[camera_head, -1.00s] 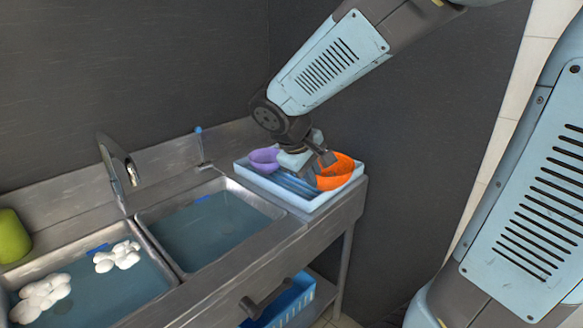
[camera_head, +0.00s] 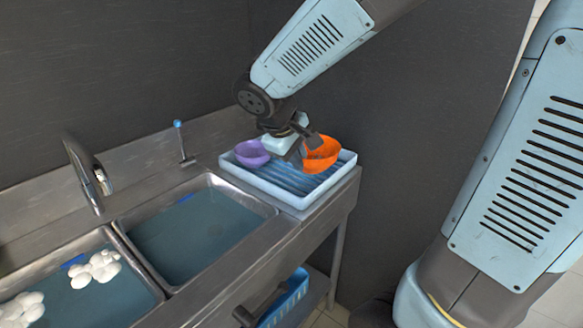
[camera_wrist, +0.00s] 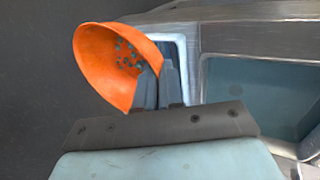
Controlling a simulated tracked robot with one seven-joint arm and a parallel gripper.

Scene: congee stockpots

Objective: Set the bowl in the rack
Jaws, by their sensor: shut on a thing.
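An orange bowl (camera_head: 322,152) is tilted at the right part of the light blue rack (camera_head: 282,198), over its slatted floor. My gripper (camera_head: 300,150) is shut on the bowl's rim. In the wrist view the orange bowl (camera_wrist: 108,62) shows its inside with several small dark specks, and my gripper's fingers (camera_wrist: 157,85) pinch its right edge. A purple bowl (camera_head: 252,152) sits at the left back of the rack. I cannot tell whether the orange bowl touches the rack.
Two water-filled basins lie left of the rack; the nearer right one (camera_head: 195,230) is clear and the left one (camera_head: 110,285) holds white foam. A tap (camera_head: 88,175) rises behind them. A blue crate (camera_head: 287,300) stands on the shelf below. The wall is close behind the rack.

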